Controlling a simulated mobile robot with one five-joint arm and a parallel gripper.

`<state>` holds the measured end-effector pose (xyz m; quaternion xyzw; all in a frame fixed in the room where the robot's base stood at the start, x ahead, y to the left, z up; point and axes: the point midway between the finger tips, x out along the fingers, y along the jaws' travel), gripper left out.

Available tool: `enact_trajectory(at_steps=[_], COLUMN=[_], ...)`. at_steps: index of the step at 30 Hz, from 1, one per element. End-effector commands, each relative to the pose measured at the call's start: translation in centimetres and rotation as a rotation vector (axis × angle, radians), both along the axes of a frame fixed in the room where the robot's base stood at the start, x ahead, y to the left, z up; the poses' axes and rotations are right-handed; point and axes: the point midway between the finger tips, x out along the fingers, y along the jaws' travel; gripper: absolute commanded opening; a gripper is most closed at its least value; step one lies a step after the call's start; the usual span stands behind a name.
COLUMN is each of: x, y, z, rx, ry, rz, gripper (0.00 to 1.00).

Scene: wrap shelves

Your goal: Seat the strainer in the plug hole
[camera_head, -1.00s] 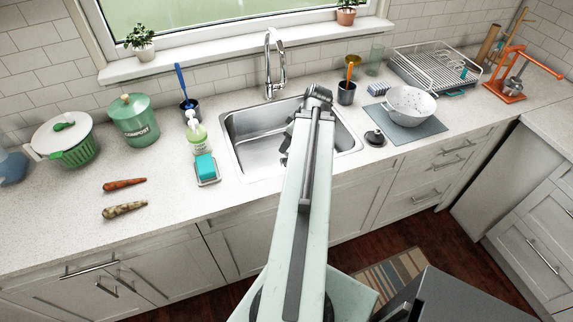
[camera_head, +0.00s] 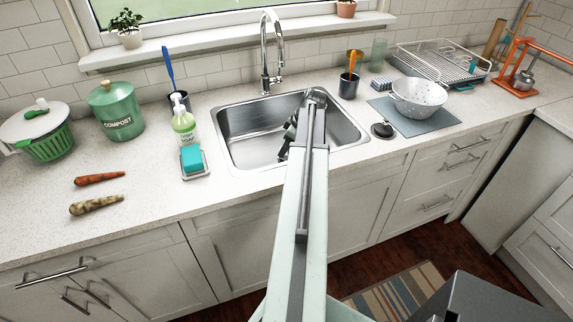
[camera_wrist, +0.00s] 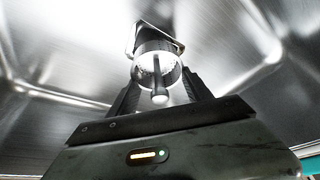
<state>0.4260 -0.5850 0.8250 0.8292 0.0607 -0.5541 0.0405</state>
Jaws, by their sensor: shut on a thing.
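The steel sink (camera_head: 240,143) lies in the counter, and my arm reaches over its front edge. My gripper (camera_wrist: 158,88) points down inside the basin in the wrist view. It is shut on the strainer (camera_wrist: 143,72), a shiny metal cup with a central post ending in a round knob. A dark ring with a pale angular rim shows just beyond the strainer; I cannot tell whether it is the plug hole. In the head view my gripper (camera_head: 289,132) is mostly behind my arm, and the strainer and plug hole are hidden.
The faucet (camera_head: 271,45) stands behind the sink. Left are the soap bottle (camera_head: 184,128) and sponge holder (camera_head: 193,164). Right are a dark knobbed stopper (camera_head: 382,130), a dark cup (camera_head: 348,86) and a white colander (camera_head: 418,97) on a grey mat.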

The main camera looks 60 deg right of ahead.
Motion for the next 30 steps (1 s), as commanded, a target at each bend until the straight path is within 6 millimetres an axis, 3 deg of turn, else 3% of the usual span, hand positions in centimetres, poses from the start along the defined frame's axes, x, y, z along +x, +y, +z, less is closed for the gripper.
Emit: enact_trajectory(at_steps=[1,5,12,23,24,26,30], x=[0.0,0.0,0.1,0.1,0.1,0.1,0.1], y=[0.0,0.0,0.0,0.1,0.1,0.1,0.2], z=[-0.9,-0.8,-4.6,-4.6,-4.6,-4.5,-4.5], rx=[0.000,0.000,0.000,0.001,0.001,0.001,0.003], ry=[0.000,0.000,0.000,0.000,0.000,0.000,0.002], rz=[0.000,0.000,0.000,0.001,0.001,0.001,0.003], gripper=[0.12,0.12,0.12,0.12,0.61,0.77,0.80])
